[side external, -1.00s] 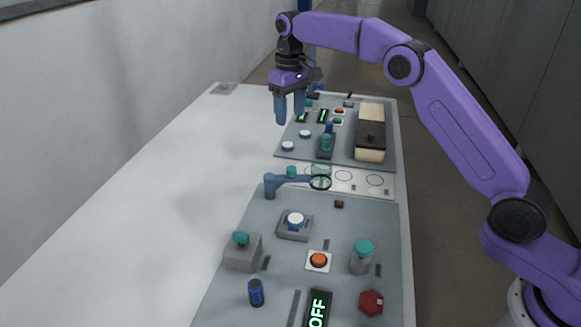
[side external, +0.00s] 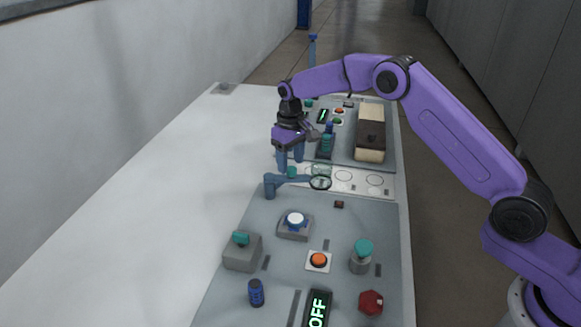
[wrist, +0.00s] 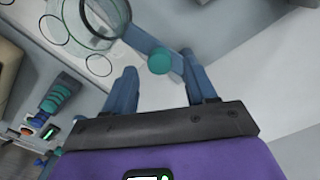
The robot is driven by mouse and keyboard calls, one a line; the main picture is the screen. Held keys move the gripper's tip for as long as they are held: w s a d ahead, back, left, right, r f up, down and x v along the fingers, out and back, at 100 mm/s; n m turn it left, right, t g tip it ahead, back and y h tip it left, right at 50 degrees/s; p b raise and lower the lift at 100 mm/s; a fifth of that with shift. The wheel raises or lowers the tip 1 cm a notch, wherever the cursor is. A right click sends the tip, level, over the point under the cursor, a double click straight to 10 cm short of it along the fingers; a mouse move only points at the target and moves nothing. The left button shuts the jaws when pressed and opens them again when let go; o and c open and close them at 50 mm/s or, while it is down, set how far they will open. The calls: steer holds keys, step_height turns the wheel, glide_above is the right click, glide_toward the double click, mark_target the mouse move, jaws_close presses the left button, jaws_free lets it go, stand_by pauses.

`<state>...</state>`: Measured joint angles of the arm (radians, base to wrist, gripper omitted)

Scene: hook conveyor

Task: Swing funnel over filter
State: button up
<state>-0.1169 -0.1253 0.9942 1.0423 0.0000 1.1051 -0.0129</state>
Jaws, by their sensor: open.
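The funnel (side external: 320,170) is a clear cup in a dark ring, at the end of a blue swing arm (side external: 292,180) on a post. In the wrist view the clear funnel (wrist: 95,22) is at the top left, and the blue arm (wrist: 140,38) runs from it to a teal knob (wrist: 160,61). The teal knob also shows in the side view (side external: 291,172). My gripper (side external: 291,162) is open and points down just above the knob. In the wrist view the knob is between and beyond the fingertips of my gripper (wrist: 165,80). I cannot identify the filter with certainty.
A white strip with several ringed circles (side external: 343,175) lies beside the funnel. A grey box with a teal knob (side external: 242,250), an orange button (side external: 318,260) and an OFF display (side external: 318,310) are nearer. A cream and brown block (side external: 370,133) stands behind. The white table (side external: 130,210) at left is clear.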

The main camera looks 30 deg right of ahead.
steer(key=shift+f, duration=1.45)
jaws_close()
steer(key=shift+s+a+m, duration=0.1)
steer(key=shift+m, duration=0.2)
steer(key=shift+s+a+r+m, duration=0.1)
steer(key=shift+s+a+m, duration=0.55)
steer(key=shift+m, duration=1.3)
steer(key=shift+s+a+f+m, duration=0.1)
steer(key=shift+s+a+m, duration=0.2)
steer(key=shift+a+m, duration=1.2)
steer(key=shift+s+a+r+m, duration=0.1)
steer(key=shift+s+a+m, duration=0.3)
steer(key=shift+m, duration=2.05)
